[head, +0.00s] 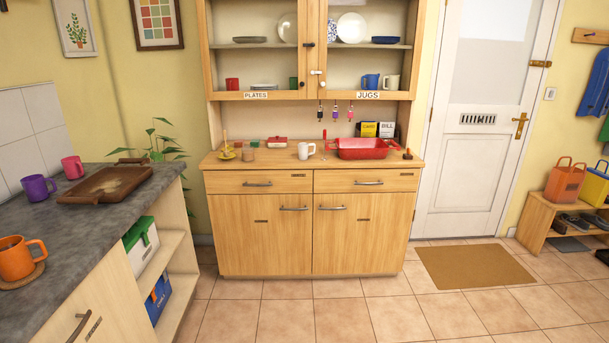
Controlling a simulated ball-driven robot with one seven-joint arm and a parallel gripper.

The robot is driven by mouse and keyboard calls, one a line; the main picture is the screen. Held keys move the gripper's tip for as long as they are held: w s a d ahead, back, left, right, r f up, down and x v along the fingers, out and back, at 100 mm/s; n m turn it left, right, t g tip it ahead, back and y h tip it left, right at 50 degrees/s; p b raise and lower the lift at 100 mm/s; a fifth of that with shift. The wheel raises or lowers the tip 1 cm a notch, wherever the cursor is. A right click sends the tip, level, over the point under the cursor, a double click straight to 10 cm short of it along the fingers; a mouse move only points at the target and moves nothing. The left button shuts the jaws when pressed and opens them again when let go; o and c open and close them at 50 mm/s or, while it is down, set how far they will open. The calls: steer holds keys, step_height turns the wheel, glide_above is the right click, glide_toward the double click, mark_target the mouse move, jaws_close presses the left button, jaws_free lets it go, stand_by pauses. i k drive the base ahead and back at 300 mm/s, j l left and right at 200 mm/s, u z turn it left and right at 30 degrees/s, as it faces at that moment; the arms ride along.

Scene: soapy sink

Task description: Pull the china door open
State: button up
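A wooden dresser (262,229) stands against the far wall. Its upper part has two glazed doors that look shut, a left one labelled PLATES (256,95) and a right one labelled JUGS (368,95). Plates, cups and jugs show behind the glass. A dark knob (308,44) and a white knob (316,72) sit near where the doors meet. Below are two shut wooden doors with bar handles, left (294,209) and right (332,208); their small labels are too small to read. No door is marked china legibly. My gripper is not in view.
The dresser top holds a red dish (362,149), a white mug (305,151) and small items. Keys (336,111) hang below the upper doors. A grey counter (125,205) fills the left. Tiled floor (310,320) is clear before the dresser; a brown mat (475,266) lies right.

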mark_target(353, 232)
steer(key=i, duration=1.9)
steer(key=i+u, duration=0.15)
steer(key=i, duration=0.3)
steer(key=i+l+u, duration=0.2)
steer(key=i, duration=0.2)
steer(key=i+l+u, duration=0.15)
steer(key=i, duration=0.25)
